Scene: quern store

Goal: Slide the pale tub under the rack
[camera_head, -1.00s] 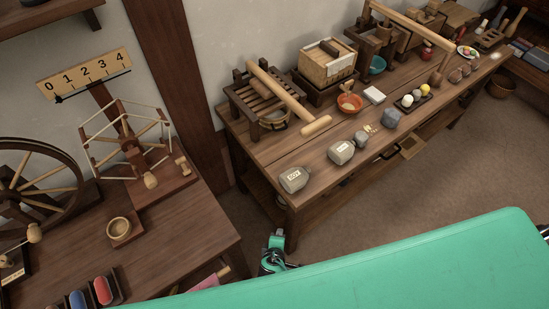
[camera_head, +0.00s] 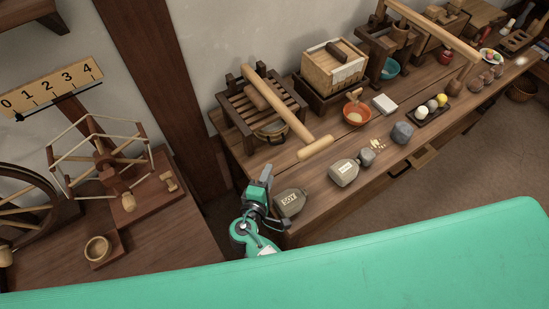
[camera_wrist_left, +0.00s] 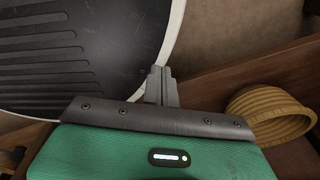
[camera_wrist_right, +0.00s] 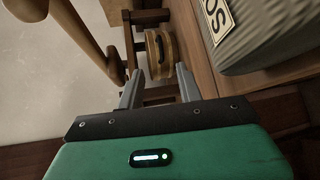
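In the right wrist view the tub (camera_wrist_right: 161,52) shows ahead, between and beyond the fingertips, beside the rack's posts. My right gripper (camera_head: 267,172) is at the near left end of the bench, short of the tub, next to a grey labelled weight (camera_head: 290,203). Its fingers (camera_wrist_right: 158,88) are apart and empty. My left gripper (camera_wrist_left: 161,84) has its fingers together, holding nothing visible, away from the bench.
The grey weight (camera_wrist_right: 262,30) is close on the right of my right gripper. A woven basket (camera_wrist_left: 268,113) is near my left gripper.

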